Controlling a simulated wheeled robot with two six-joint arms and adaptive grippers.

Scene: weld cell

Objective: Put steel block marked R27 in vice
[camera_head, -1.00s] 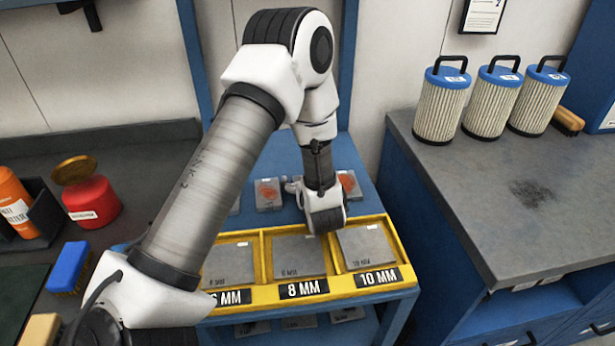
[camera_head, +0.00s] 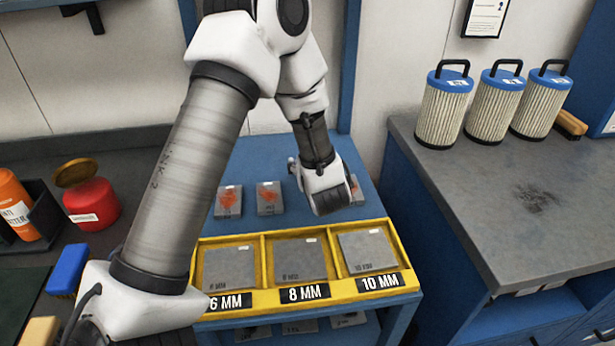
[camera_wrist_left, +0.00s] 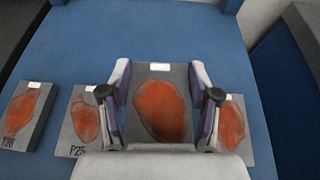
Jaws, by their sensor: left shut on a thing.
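My left gripper (camera_head: 330,205) is over the blue table behind the yellow tray. In the left wrist view its fingers (camera_wrist_left: 163,105) are shut on a grey steel block (camera_wrist_left: 178,70) with an orange-red patch and a white label. The held block looks nearer the camera than its neighbours. Its marking is hidden, so I cannot read R27. A block marked P25 (camera_wrist_left: 80,140) lies to its left, and another block (camera_wrist_left: 25,105) further left, whose marking looks like T36. A partly hidden block (camera_wrist_left: 235,125) lies to the right. My right gripper and the vice are not in view.
A yellow tray (camera_head: 262,262) with 6, 8 and 10 MM plates stands at the front of the blue table (camera_head: 250,160). At right, a grey bench (camera_head: 480,200) holds several filter cartridges (camera_head: 440,105). At left are a red can (camera_head: 90,205) and a brush (camera_head: 68,268).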

